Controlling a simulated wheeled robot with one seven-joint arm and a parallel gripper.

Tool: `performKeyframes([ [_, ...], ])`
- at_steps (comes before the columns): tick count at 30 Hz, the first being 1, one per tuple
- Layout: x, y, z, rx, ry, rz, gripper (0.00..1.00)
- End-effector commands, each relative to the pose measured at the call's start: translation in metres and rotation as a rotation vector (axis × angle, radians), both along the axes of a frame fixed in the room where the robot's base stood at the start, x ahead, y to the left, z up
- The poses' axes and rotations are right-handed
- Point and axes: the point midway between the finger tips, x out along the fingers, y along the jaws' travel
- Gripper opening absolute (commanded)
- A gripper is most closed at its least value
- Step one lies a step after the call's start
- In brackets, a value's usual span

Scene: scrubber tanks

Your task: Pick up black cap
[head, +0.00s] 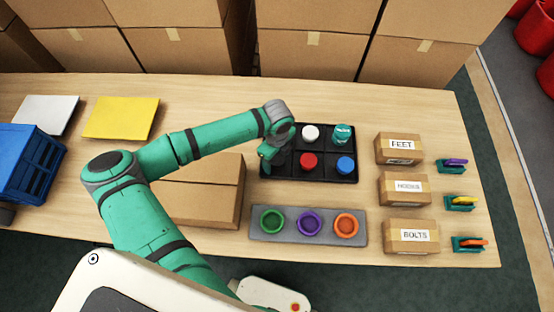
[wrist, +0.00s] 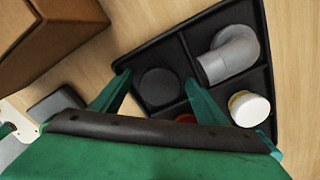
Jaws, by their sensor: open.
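In the wrist view, the black cap (wrist: 160,85) lies in a compartment of the black tray (wrist: 181,27). It is round, dark and hard to tell from the tray floor. My gripper (wrist: 159,76) is open, with one green finger on each side of the cap; I cannot tell whether they touch it. In the head view, my gripper (head: 268,157) points down over the left end of the black tray (head: 308,181). The cap is hidden there behind my gripper and arm.
A grey elbow pipe (wrist: 230,55) and a white cap (wrist: 248,108) sit in neighbouring compartments. Red (head: 308,161), blue (head: 346,165) and teal (head: 342,134) items stand farther right in the tray. A cardboard box (head: 205,195) is close left, and a grey ring holder (head: 258,237) lies in front.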

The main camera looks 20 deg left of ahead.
Motion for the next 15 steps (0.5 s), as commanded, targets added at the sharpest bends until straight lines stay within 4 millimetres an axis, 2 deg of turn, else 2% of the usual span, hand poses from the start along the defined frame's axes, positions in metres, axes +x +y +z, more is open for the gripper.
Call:
performKeyframes([
  [1, 0.0, 0.0, 0.0002, 0.0, 0.0, 0.0, 0.68],
  [6, 0.0, 0.0, 0.0004, 0.0, 0.0, 0.0, 0.27],
  [7, 0.0, 0.0, 0.0004, 0.0, 0.0, 0.0, 0.24],
  [15, 0.0, 0.0001, 0.0009, 0.0, 0.0, 0.0, 0.24],
])
